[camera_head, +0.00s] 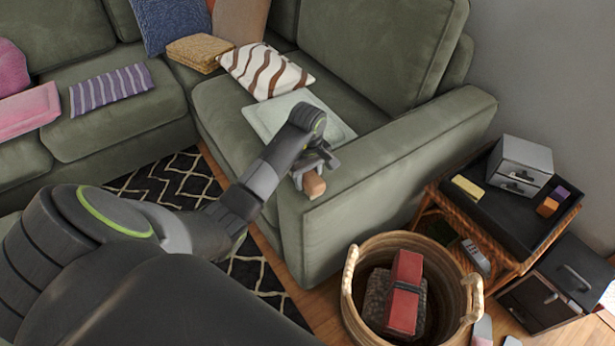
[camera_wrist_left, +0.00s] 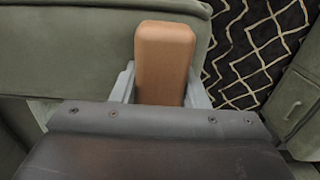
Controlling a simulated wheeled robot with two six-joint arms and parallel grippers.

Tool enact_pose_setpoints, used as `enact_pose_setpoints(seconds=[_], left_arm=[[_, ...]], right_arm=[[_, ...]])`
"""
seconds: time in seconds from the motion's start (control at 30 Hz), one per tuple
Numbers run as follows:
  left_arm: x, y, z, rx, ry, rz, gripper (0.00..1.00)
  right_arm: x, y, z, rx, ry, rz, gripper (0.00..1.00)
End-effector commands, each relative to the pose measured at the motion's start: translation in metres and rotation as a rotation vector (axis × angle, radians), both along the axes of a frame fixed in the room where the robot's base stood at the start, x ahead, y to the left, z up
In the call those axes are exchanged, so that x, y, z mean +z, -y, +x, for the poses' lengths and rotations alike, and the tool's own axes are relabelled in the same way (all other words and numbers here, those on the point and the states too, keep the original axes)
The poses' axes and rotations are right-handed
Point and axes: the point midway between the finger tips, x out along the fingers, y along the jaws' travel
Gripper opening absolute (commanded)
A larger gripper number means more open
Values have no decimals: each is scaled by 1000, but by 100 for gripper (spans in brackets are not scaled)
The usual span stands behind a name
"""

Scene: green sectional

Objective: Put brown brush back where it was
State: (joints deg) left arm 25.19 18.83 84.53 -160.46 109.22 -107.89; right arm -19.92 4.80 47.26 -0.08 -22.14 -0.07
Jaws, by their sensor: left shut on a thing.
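My left gripper (camera_head: 308,176) is shut on the brown brush (camera_head: 314,184), a small block with rounded edges. The brush shows large between the two fingers in the left wrist view (camera_wrist_left: 165,62). In the head view the gripper holds it near the front end of the sofa's right armrest (camera_head: 385,150); I cannot tell whether it touches the sofa. The brush's underside is hidden. My right gripper is not in view.
A wicker basket (camera_head: 352,300) with a red object (camera_head: 405,290) stands on the floor at lower right. A side table (camera_head: 510,225) holds a grey drawer box (camera_head: 520,162), a yellow block (camera_head: 468,187) and small orange and purple blocks. Cushions lie on the green sofa (camera_head: 385,45).

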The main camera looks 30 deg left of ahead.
Motion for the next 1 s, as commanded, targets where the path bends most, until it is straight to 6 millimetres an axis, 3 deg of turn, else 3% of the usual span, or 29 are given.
enact_pose_setpoints(seconds=[0.17, 0.2, 0.37, 0.77, 0.9, 1.0], left_arm=[[-3, 0, 0, 0, 0, 1, 12], [-4, 0, 0, 0, 0, 0, 42], [-2, 0, 0, 0, 0, 0, 62], [4, 0, 0, 0, 1, 1, 62], [27, -1, 1, -1, 4, 3, 62], [57, -1, 1, 0, 4, 3, 62]], right_arm=[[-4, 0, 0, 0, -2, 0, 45], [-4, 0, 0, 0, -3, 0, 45], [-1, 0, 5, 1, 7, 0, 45], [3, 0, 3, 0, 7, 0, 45], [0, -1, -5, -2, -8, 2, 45], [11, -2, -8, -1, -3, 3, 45]])
